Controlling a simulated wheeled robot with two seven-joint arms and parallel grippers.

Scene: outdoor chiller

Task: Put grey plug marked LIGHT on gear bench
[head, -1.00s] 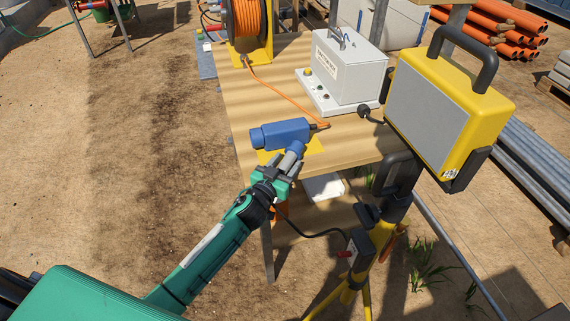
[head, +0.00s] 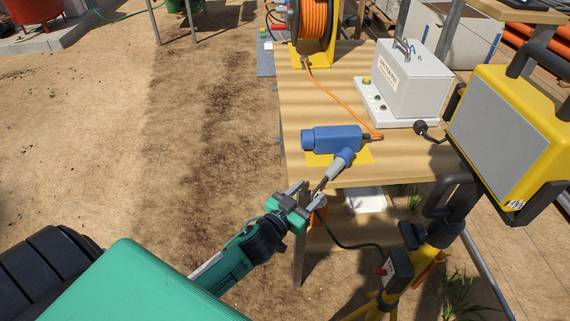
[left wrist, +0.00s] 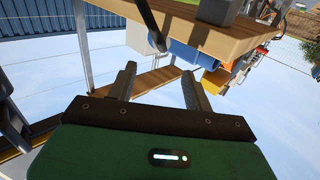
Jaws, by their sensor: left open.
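The grey plug (head: 338,168) sits at the near edge of the wooden gear bench (head: 400,170), over a yellow patch. Its front end meets the side of a blue connector (head: 330,139) lying on the bench; I cannot tell how far it is in. No LIGHT marking can be read. A dark cable hangs from the plug's side towards the tripod. My left gripper (head: 309,193) is open, just off the plug's near end and short of the bench edge. In the left wrist view its two fingers (left wrist: 159,76) are spread with nothing between them. My right gripper is not in view.
An orange cable reel (head: 315,20) and a grey-white box (head: 410,80) stand farther back on the bench. A yellow work lamp (head: 505,135) on a tripod is close on the right. Open sandy ground (head: 180,150) lies to the left.

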